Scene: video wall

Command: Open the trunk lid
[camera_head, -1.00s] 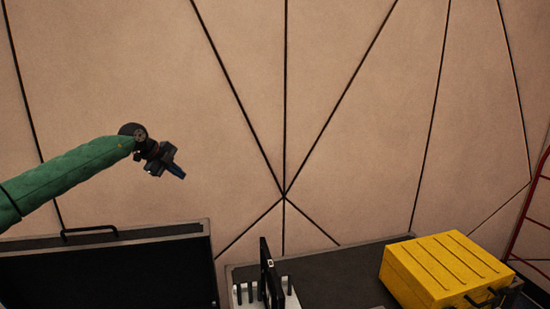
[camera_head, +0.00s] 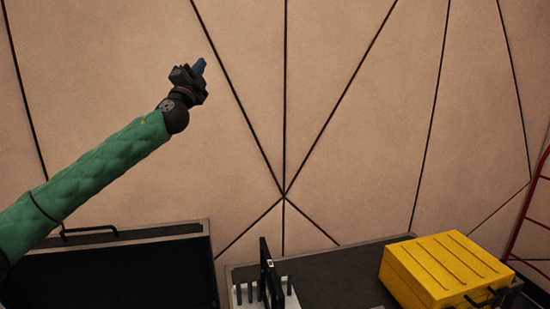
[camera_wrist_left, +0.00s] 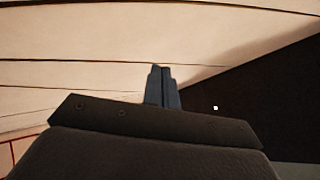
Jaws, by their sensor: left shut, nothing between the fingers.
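A black trunk lid (camera_head: 110,275) with a grey rim and a handle (camera_head: 90,231) on its far edge fills the lower left of the head view. It appears raised, with its dark inner face toward me; its lower part is cut off by the frame. My left gripper (camera_head: 199,67) is high above it and to the right, in front of the wall, pointing up. Its blue fingers are together and empty, as the left wrist view (camera_wrist_left: 163,87) also shows. It touches nothing. My right gripper is out of view.
Right of the lid, a dark grey surface (camera_head: 335,275) carries a white holder (camera_head: 246,296) with dark upright items and a yellow ribbed case (camera_head: 445,265). A red ladder-like frame (camera_head: 530,220) stands at the far right. A beige panelled wall (camera_head: 340,120) rises behind; the space before it is clear.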

